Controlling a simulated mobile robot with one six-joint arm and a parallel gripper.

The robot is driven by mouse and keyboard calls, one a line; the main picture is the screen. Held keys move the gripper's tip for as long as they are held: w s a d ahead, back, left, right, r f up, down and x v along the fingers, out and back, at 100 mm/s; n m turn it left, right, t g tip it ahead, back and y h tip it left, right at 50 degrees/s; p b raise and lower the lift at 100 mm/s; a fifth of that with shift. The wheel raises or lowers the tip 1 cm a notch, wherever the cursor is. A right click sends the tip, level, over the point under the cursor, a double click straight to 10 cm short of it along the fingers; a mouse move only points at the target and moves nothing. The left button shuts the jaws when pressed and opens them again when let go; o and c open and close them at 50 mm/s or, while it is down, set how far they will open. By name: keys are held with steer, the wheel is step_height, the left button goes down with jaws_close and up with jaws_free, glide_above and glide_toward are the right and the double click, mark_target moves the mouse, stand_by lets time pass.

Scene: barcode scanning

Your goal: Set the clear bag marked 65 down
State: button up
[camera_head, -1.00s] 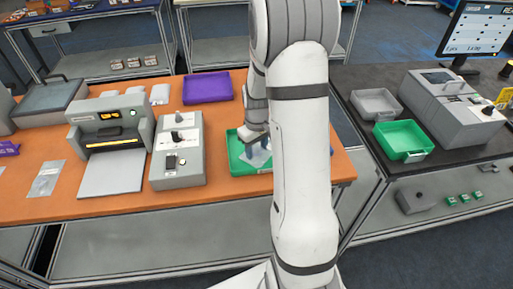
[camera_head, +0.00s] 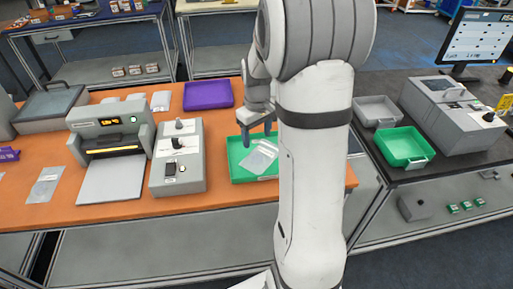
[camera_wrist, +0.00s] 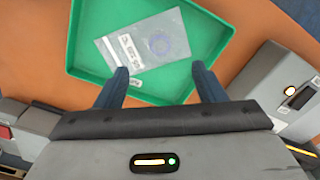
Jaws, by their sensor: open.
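A clear bag (camera_wrist: 145,45) lies in a green tray (camera_wrist: 90,65) on the orange bench. In the wrist view it holds a bluish ring and carries a small white label; I cannot read a 65 on it. The bag also shows in the head view (camera_head: 260,157), on the floor of the tray (camera_head: 238,175). My gripper (camera_wrist: 162,85) is open and empty, with its two dark blue fingers apart. In the head view my gripper (camera_head: 258,138) hangs above the tray, clear of the bag. My arm hides the tray's right part there.
A grey box with knobs (camera_head: 178,155) stands just left of the tray. A purple tray (camera_head: 208,94) lies behind. A sealing machine (camera_head: 108,130) and another clear bag (camera_head: 46,184) are further left. A second green tray (camera_head: 404,147) sits on the dark table at right.

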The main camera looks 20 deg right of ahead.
steer(key=s+a+r+m+t, duration=0.1)
steer(key=s+a+r+t, duration=0.1)
steer(key=s+a+r, duration=0.6)
steer(key=s+a+r+m+t, duration=0.1)
steer(key=s+a, duration=0.3)
steer(key=s, duration=0.7)
steer(key=shift+r+m, duration=0.4)
steer(key=shift+r, duration=0.1)
